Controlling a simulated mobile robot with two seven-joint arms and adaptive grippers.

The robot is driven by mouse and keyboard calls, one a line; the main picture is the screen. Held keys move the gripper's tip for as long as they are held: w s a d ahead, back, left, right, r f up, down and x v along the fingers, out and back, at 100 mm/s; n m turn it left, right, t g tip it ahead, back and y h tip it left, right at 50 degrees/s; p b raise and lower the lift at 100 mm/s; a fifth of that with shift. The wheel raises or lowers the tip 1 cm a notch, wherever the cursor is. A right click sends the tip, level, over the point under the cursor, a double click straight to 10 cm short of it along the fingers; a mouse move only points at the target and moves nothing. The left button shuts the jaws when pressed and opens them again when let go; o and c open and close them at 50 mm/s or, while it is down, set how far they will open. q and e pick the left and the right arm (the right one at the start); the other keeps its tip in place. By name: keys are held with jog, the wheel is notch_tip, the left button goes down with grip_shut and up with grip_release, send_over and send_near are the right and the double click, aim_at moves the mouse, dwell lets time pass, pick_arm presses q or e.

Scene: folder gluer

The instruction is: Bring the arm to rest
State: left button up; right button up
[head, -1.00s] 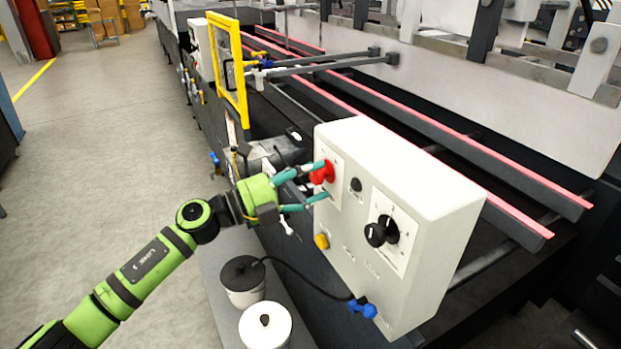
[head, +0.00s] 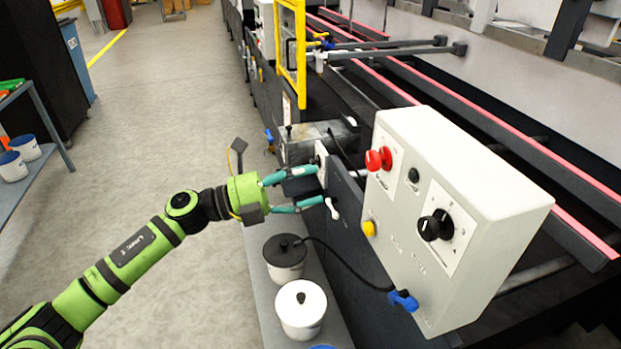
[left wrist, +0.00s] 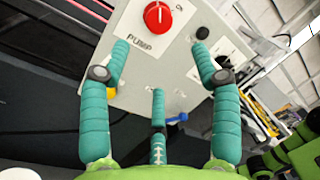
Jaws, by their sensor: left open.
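My left arm comes in from the lower left in the head view. Its green and teal left gripper (head: 311,189) is open and empty, to the left of the white control box (head: 462,175) and apart from it. The box front carries a red knob (head: 379,158), a black rotary knob (head: 435,225) and a yellow button (head: 369,228). In the left wrist view the teal fingers (left wrist: 162,70) are spread, with the red knob (left wrist: 158,17) labelled PUMP beyond them. My right gripper is not in view.
Two lidded white pots, one with a black lid (head: 285,257) and one with a white lid (head: 301,309), stand on a ledge below the gripper. A yellow frame (head: 291,50) rises behind. A shelf with cups (head: 22,165) stands at left. The floor between is clear.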

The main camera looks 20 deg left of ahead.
pick_arm(q)
jog(key=w+a+f+n+t+y, duration=0.35)
jog(key=f+n, duration=0.45)
jog(key=f, duration=0.3)
jog(key=w+a+f+n+t+y, duration=0.2)
jog(key=a+f+n+y, duration=0.4)
jog(key=f, duration=0.4)
jog(key=s+a+f+n+g+y, duration=0.1)
jog(key=s+f+n+y, duration=0.2)
jog(key=f, duration=0.6)
jog(key=s+a+f+n+g+y, duration=0.1)
jog(key=s+a+f+n, duration=0.1)
jog(key=s+f+n, duration=0.5)
jog(key=s+d+f+n+g+y, duration=0.2)
jog(key=s+f+n+g+y, duration=0.35)
jog(key=s+f, duration=2)
jog(key=s+d+f+n+g+h, duration=0.1)
jog(key=s+d+f+g, duration=0.1)
jog(key=s, duration=0.6)
jog(key=s+d+f+n+g+h, duration=0.1)
jog(key=s+d+f+n+g, duration=0.1)
jog(key=s+g, duration=0.3)
jog(key=s, duration=0.3)
jog(key=shift+d, duration=0.15)
jog(key=shift+s, duration=0.1)
